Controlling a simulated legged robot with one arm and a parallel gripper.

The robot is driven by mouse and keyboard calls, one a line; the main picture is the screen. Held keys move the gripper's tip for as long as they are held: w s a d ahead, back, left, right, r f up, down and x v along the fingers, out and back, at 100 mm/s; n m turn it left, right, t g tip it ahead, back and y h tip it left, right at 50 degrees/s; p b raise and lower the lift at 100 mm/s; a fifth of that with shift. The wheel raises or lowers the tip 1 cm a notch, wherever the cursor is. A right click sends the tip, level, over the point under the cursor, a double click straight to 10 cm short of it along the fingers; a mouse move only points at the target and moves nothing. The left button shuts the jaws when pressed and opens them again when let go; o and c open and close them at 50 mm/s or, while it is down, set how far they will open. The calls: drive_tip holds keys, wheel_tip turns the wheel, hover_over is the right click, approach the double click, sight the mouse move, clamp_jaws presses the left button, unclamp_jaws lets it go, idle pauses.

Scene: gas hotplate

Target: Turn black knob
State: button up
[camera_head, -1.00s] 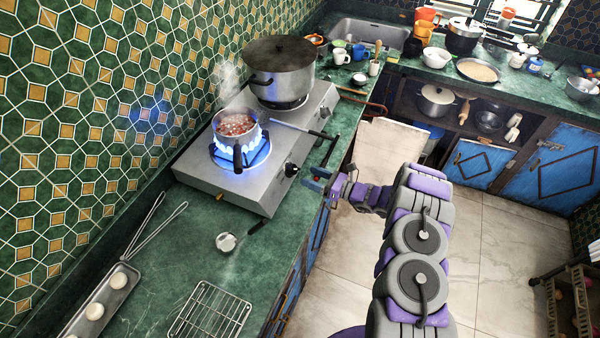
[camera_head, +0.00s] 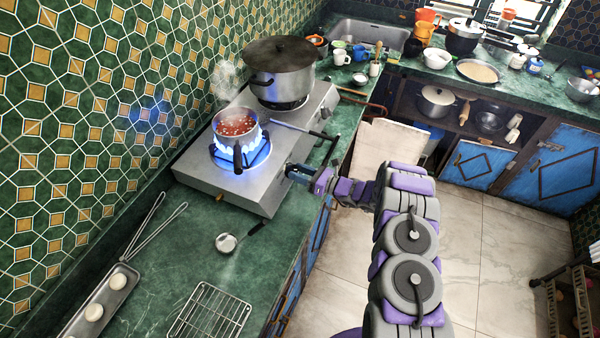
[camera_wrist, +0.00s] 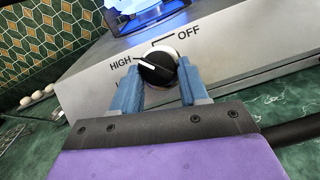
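The black knob (camera_wrist: 158,66) is on the front face of the steel gas hotplate (camera_head: 212,181). In the wrist view its white mark points toward the word HIGH, left of OFF. My gripper (camera_wrist: 160,80) has its two blue fingers on either side of the knob, with the knob between their tips. I cannot tell whether both fingers press on it. In the head view my gripper (camera_head: 292,172) is at the hotplate's front and hides the knob. A blue flame (camera_head: 240,155) burns under a small pot of red food (camera_head: 236,126).
A large lidded pot (camera_head: 280,70) stands on the rear burner. A ladle (camera_head: 228,242) and a wire rack (camera_head: 210,312) lie on the green counter.

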drive_tip(key=c, duration=0.5)
drive_tip(key=shift+c, duration=0.2)
drive_tip(key=shift+w+n+g, duration=0.1)
drive_tip(key=shift+n+g, duration=0.2)
drive_tip(key=shift+n, duration=0.2)
drive_tip(key=n+g+b, duration=0.1)
drive_tip(key=n, duration=0.1)
drive_tip(key=n+g+b, duration=0.1)
drive_tip(key=n, duration=0.1)
drive_tip(key=shift+w+d+y, duration=0.1)
drive_tip(key=shift+w+y, duration=0.1)
drive_tip(key=shift+y, duration=0.2)
drive_tip(key=n+g+b, duration=0.1)
drive_tip(key=n, duration=0.1)
drive_tip(key=n+g, duration=0.1)
drive_tip(key=n, duration=0.1)
drive_tip(key=n+g+b, duration=0.1)
drive_tip(key=n+g, duration=0.1)
drive_tip(key=shift+w+r+n+h+b, duration=0.15)
drive_tip(key=shift+w+n+h+b, duration=0.15)
drive_tip(key=shift+n+b, duration=0.1)
drive_tip(key=o, duration=1)
drive_tip(key=shift+o, duration=0.2)
drive_tip(key=shift+d, duration=0.15)
